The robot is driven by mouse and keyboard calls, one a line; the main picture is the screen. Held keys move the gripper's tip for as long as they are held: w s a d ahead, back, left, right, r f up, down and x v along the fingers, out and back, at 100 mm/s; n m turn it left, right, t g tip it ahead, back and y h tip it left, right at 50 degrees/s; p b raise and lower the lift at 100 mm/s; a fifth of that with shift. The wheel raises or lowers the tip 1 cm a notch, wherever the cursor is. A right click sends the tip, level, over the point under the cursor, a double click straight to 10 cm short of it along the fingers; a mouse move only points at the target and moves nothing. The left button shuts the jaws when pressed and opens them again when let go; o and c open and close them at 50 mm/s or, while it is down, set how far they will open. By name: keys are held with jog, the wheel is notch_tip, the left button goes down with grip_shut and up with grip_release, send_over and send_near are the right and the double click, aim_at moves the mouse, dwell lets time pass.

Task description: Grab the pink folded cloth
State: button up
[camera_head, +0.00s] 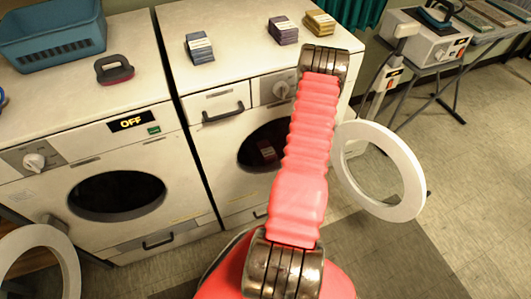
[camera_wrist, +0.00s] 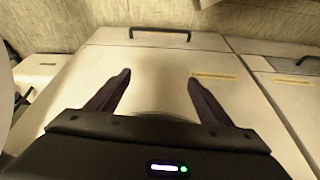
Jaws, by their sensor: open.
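I cannot make out a pink folded cloth for certain in either view.
A white ring (camera_head: 385,205) stands at right. A table with a device (camera_head: 428,38) is at back right. Floor at right is clear.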

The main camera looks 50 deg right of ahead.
notch_tip(320, 180, down, 3)
jog(key=t, duration=0.2)
jog(key=n+t+h, duration=0.1)
jog(key=t+h, duration=0.4)
jog(key=t, duration=0.1)
send_near(268, 152)
jog(key=shift+s+a+r, duration=0.2)
jog(key=shift+s+r, duration=0.1)
jog(key=shift+s, duration=0.2)
jog(key=x, duration=0.8)
jog(key=shift+w+f, duration=0.1)
jog(key=shift+w, duration=0.05)
jog(key=shift+w+d+f, duration=0.1)
jog(key=shift+w, duration=0.05)
